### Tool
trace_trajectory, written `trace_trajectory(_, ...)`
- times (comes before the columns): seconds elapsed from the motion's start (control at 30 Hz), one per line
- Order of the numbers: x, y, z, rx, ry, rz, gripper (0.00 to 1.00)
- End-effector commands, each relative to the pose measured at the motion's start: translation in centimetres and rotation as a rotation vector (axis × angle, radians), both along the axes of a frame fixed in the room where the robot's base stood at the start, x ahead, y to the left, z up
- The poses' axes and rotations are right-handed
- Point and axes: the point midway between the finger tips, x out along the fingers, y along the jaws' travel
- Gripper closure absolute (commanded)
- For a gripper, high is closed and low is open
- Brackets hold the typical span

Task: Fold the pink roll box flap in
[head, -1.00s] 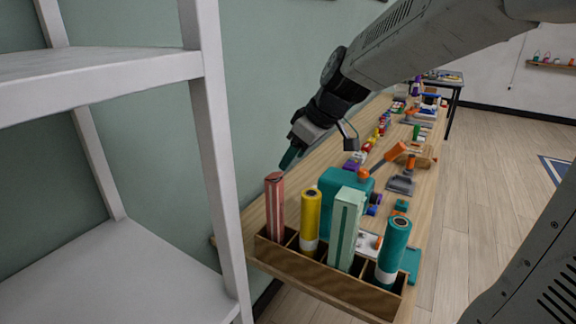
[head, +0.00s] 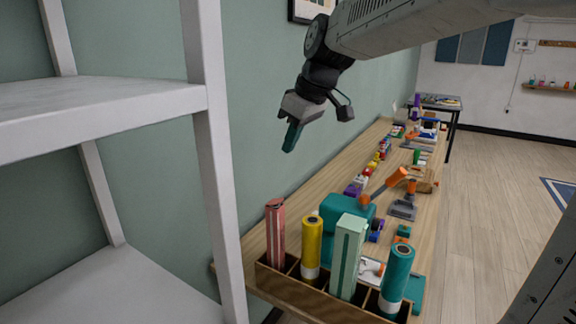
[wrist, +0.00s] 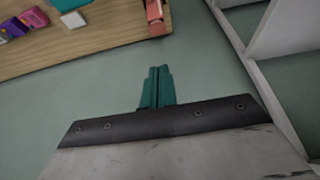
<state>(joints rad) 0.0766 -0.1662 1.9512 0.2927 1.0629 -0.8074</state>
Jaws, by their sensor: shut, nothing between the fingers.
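The pink roll box (head: 275,232) stands upright in the leftmost slot of a wooden holder at the near end of the workbench. Its top looks closed or nearly so in the head view; I cannot make out how the flap lies. In the wrist view the pink box (wrist: 155,12) shows at the top edge, partly cut off. My gripper (head: 291,137) is raised well above the box, near the wall, with its teal fingers together and empty. The fingers also show in the wrist view (wrist: 157,85), apart from the box.
The wooden holder (head: 318,301) also holds a yellow roll (head: 311,247), a pale green box (head: 347,256) and a teal roll (head: 396,279). A white shelf rack (head: 217,190) stands close on the left. Tools and small parts crowd the workbench (head: 315,187) behind.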

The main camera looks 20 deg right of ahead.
Motion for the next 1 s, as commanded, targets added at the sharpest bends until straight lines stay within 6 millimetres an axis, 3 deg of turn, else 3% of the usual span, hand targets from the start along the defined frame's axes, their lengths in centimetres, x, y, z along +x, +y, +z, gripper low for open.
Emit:
trace_trajectory(0.47,2.9,2.2,-8.9,0.000,0.003,0.004,1.00)
trace_trajectory(0.6,2.1,1.5,-10.8,0.001,0.001,0.000,1.00)
trace_trajectory(1.0,1.7,1.2,-12.2,0.001,-0.002,0.002,1.00)
